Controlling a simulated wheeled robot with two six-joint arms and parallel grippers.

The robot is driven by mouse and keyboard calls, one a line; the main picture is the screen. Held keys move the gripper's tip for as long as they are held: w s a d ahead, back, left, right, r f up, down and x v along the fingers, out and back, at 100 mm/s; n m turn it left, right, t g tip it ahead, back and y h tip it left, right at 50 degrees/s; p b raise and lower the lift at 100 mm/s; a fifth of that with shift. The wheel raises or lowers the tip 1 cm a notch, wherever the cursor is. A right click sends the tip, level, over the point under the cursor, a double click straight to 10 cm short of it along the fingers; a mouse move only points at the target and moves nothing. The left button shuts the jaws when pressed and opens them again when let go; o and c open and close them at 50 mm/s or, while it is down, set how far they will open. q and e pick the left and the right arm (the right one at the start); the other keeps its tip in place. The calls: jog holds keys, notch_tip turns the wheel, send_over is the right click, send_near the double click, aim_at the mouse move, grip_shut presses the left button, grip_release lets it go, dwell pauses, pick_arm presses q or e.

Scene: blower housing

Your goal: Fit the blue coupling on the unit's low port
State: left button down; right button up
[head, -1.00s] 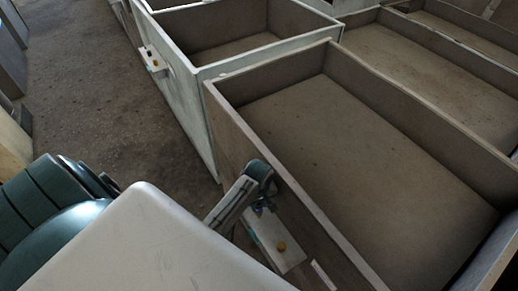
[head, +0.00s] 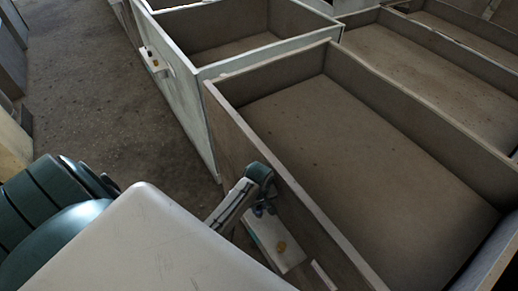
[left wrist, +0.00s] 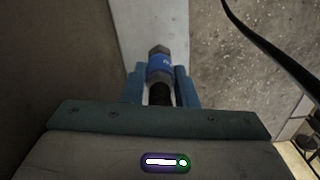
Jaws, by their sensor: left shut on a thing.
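The blue coupling (left wrist: 160,66) shows in the left wrist view with a grey hex end, a blue band with pale marking, and a dark lower part. My left gripper (left wrist: 161,88) is shut on it, one teal finger on each side. In the head view my left gripper (head: 263,208) is beside the outer wall of the near brown open box, just above a white ledge. The coupling cannot be made out clearly there. I cannot identify the unit or its low port in either view. My right gripper is not in view.
A white-sided open box (head: 185,95) behind has a similar ledge (head: 153,60). A dark cable (left wrist: 265,42) crosses the wrist view's upper right. Bare floor (head: 90,90) lies left.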

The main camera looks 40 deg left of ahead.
pick_arm(q)
jog(key=shift+f, duration=1.05)
jog(key=c, duration=1.1)
grip_release()
jog(key=shift+c, duration=0.2)
jog(key=shift+o, duration=0.4)
notch_tip(320, 180, up, 10)
jog(key=b, duration=0.2)
jog(key=shift+b, duration=0.4)
jog(key=shift+r, duration=0.35)
